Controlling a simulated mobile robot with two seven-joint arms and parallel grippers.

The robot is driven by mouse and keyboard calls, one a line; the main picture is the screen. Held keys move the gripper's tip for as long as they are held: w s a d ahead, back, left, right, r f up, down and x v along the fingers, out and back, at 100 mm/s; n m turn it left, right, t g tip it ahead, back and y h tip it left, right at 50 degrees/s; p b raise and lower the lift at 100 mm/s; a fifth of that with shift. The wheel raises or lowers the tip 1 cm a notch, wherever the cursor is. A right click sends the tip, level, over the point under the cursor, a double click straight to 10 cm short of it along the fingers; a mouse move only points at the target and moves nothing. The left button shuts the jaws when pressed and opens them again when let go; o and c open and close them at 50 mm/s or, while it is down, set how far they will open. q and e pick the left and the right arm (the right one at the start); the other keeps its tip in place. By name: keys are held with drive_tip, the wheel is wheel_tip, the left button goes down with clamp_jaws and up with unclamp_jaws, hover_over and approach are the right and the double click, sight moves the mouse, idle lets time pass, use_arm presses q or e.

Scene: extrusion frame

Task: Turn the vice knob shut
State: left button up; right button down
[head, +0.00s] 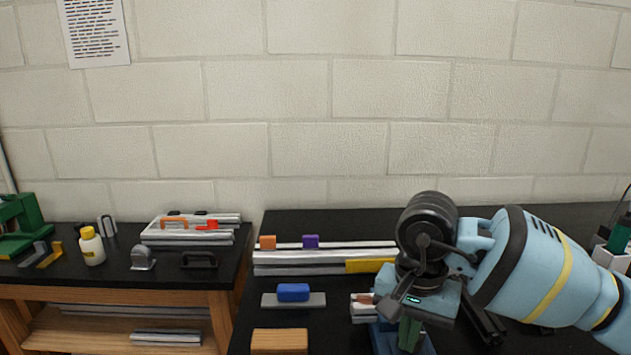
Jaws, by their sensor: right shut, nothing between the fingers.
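My right arm comes in from the right, and its gripper (408,330) points down at the lower edge of the head view, shut and empty. Blue parts (384,342) that look like the vice show just below and beside the gripper, mostly hidden by it and cut off by the picture edge. I cannot make out the vice knob, nor whether the gripper touches it. A short light extrusion piece (363,311) with a reddish-brown end lies just left of the gripper. My left gripper is not in view.
Long silver extrusions (310,268) with orange and purple blocks and a yellow piece (370,266) lie behind on the black bench. A blue block (293,292) on a grey bar and a wooden block (279,341) stand left. A gap separates the left bench (215,275).

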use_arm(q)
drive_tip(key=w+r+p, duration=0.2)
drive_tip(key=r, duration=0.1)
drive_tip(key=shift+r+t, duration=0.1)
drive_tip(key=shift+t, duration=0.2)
use_arm(e)
wheel_tip(320, 180, up, 6)
drive_tip(key=shift+s+f, duration=0.1)
drive_tip(key=shift+f, duration=0.15)
